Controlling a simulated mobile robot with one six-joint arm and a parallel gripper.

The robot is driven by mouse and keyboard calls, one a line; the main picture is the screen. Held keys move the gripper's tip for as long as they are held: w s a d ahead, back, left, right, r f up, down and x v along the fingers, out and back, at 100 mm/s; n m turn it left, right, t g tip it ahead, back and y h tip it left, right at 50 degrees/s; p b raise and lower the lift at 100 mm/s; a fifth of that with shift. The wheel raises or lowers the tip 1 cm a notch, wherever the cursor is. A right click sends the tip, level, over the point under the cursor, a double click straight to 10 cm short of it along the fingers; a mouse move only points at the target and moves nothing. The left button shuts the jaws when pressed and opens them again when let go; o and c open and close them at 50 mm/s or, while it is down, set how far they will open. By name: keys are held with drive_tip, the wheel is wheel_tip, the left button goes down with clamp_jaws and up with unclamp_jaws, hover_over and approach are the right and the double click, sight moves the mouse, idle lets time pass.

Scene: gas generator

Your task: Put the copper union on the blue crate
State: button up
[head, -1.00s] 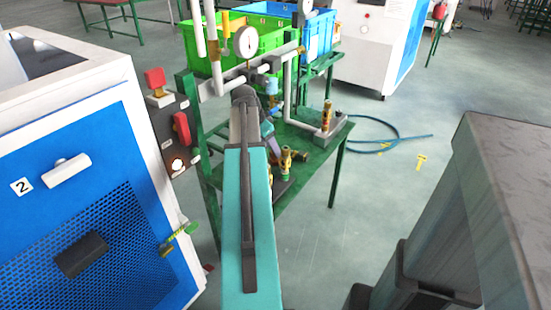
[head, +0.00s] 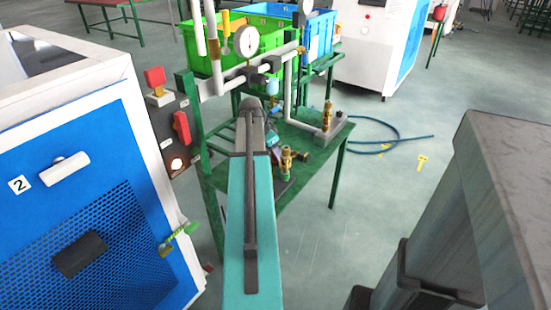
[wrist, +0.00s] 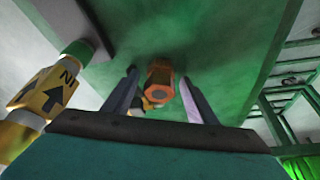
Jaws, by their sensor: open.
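The copper union (wrist: 160,78) shows in the wrist view as an orange hexagonal piece with a dark opening, on the green table top. My gripper (wrist: 158,82) is open, with one finger on each side of the union. I cannot tell whether either finger touches it. In the head view my own arm hides the gripper and the union. The blue crate (head: 321,40) stands at the back of the head view, right of a green crate.
The green crate (head: 266,40) and white pipework with a pressure gauge (head: 246,41) stand beyond my arm. In the wrist view a yellow fitting with black arrows (wrist: 48,92) is close on the left.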

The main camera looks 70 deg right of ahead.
idle(0.3)
drive_tip(key=c, duration=1.3)
drive_tip(key=shift+r, duration=0.15)
drive_tip(key=shift+r, duration=0.55)
drive_tip(key=w+a, duration=0.1)
drive_tip(key=a, duration=0.3)
drive_tip(key=w+a, duration=0.1)
drive_tip(key=a, duration=0.3)
drive_tip(key=w+a+p, duration=0.1)
drive_tip(key=a, duration=0.3)
drive_tip(key=shift+a+f, duration=0.1)
drive_tip(key=shift+w+a, duration=0.15)
drive_tip(key=shift+a, duration=0.2)
wheel_tip(320, 180, up, 14)
drive_tip(key=shift+d+f+p, duration=0.1)
drive_tip(key=shift+d+p, duration=0.05)
drive_tip(key=shift+p, duration=0.75)
